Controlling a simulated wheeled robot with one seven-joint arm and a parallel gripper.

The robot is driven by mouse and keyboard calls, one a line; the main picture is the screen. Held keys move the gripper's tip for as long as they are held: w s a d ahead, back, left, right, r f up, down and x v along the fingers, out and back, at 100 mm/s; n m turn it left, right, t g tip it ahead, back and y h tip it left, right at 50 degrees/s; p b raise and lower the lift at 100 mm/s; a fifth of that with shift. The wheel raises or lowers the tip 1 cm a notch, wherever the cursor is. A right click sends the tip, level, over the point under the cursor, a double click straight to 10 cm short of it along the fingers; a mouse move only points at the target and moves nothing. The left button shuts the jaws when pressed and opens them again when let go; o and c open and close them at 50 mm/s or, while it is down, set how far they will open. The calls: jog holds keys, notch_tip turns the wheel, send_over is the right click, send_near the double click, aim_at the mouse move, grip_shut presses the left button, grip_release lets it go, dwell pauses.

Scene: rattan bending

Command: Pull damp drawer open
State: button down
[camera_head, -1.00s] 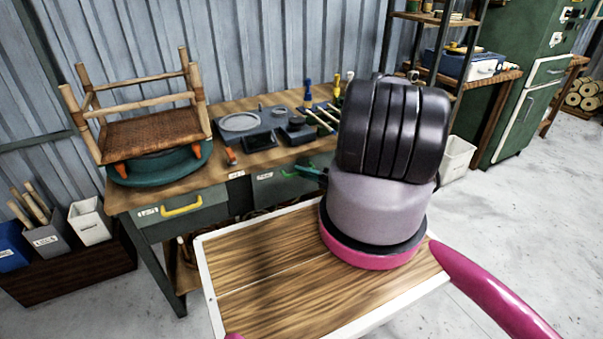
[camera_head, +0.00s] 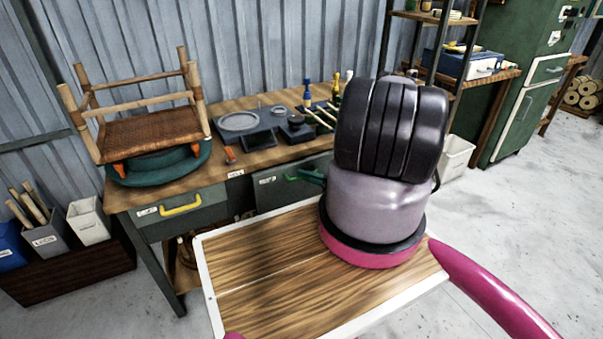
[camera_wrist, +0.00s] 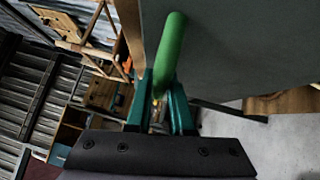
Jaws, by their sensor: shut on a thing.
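A grey-green drawer with a green handle sits under the workbench top, its front (camera_head: 275,195) partly behind my arm. Its small label is too small to read. My gripper (camera_head: 313,176) is at this front, its teal fingers at the handle. In the wrist view the green bar handle (camera_wrist: 170,50) runs between the two fingers of my gripper (camera_wrist: 160,100), which are shut on it. The drawer front (camera_wrist: 235,50) fills the upper right of that view. The front seems to stand slightly forward of the bench edge. The drawer's inside is hidden.
A second drawer with a yellow handle (camera_head: 181,205) is to the left, shut. The workbench (camera_head: 215,175) carries a rattan stool (camera_head: 150,130) on a green round base, trays and tools. Clear floor (camera_head: 530,220) lies at right.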

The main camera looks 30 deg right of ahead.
jog(key=s, duration=1.5)
jog(key=shift+d, duration=0.25)
jog(key=shift+s, duration=0.1)
jog(key=c, duration=0.8)
grip_release()
jog(key=v, duration=1)
jog(key=shift+s+d, duration=0.25)
jog(key=shift+d, duration=0.1)
